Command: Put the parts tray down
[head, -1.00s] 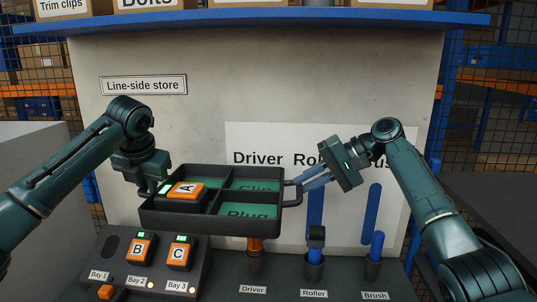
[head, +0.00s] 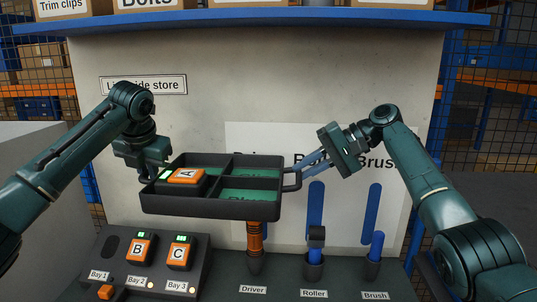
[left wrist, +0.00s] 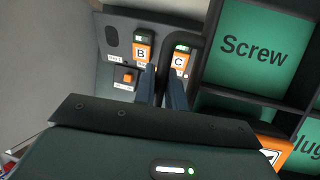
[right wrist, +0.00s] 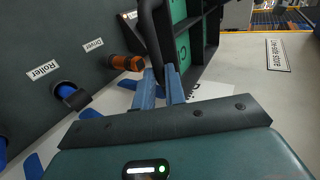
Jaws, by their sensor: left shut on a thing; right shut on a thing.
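The dark parts tray (head: 215,208) is held in the air in front of the pale back panel, above the bench. It has green-floored compartments, and an orange block marked A (head: 186,177) sits in its left part. My left gripper (head: 148,178) is shut on the tray's left handle, partly hidden in the head view; the handle shows beside the fingers in the left wrist view (left wrist: 193,50). My right gripper (head: 296,180) is shut on the right handle, which also shows in the right wrist view (right wrist: 150,35).
Below the tray, a dark dock (head: 112,262) holds orange blocks B (head: 140,248) and C (head: 180,252). To its right stand an orange-handled driver (head: 254,238), a roller (head: 316,240) and a brush (head: 376,246) in holders. A blue shelf (head: 300,21) runs above.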

